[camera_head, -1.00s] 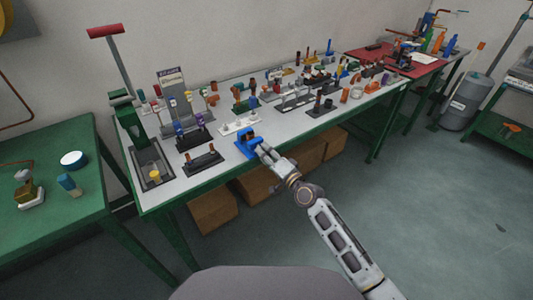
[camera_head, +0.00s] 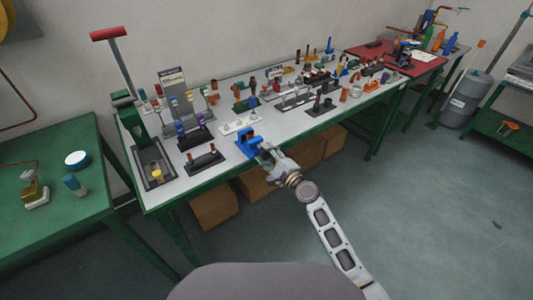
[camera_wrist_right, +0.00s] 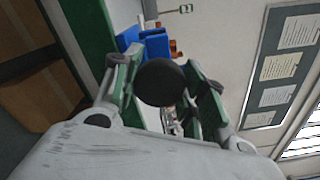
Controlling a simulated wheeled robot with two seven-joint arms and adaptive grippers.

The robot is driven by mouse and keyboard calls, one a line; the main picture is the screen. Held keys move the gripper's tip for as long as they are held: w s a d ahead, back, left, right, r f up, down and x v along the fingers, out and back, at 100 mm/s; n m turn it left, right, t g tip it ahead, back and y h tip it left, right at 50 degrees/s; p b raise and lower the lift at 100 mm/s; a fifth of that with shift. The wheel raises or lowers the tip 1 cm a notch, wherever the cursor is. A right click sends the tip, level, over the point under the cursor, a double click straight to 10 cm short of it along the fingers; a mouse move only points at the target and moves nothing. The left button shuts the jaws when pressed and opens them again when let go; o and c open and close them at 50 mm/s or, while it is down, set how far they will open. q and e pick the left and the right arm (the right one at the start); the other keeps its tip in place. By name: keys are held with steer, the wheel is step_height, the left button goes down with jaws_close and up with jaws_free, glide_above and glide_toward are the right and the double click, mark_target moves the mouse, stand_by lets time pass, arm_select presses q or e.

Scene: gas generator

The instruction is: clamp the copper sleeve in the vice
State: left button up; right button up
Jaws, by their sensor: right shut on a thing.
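The blue vice (camera_head: 247,148) stands at the front edge of the long bench; its blue body also shows in the right wrist view (camera_wrist_right: 154,42). A small copper-brown piece, seemingly the copper sleeve (camera_head: 251,137), shows at the vice; whether it is between the jaws is too small to tell. My right gripper (camera_head: 263,151) is at the front of the vice. In the right wrist view its fingers are shut on a dark round knob (camera_wrist_right: 160,82), which looks like the vice's handle and hides much of the vice. My left gripper is not in view.
Racks and small parts crowd the long bench (camera_head: 225,148) behind and right of the vice. A black holder (camera_head: 203,159) stands left of it. Cardboard boxes (camera_head: 215,207) sit under the bench. A green table (camera_head: 50,220) is at the left. The floor at the right is open.

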steer(key=shift+m, duration=0.4)
steer(key=o, duration=1.1)
steer(key=shift+c, duration=0.2)
steer(key=v, duration=1.2)
stand_by(0.5)
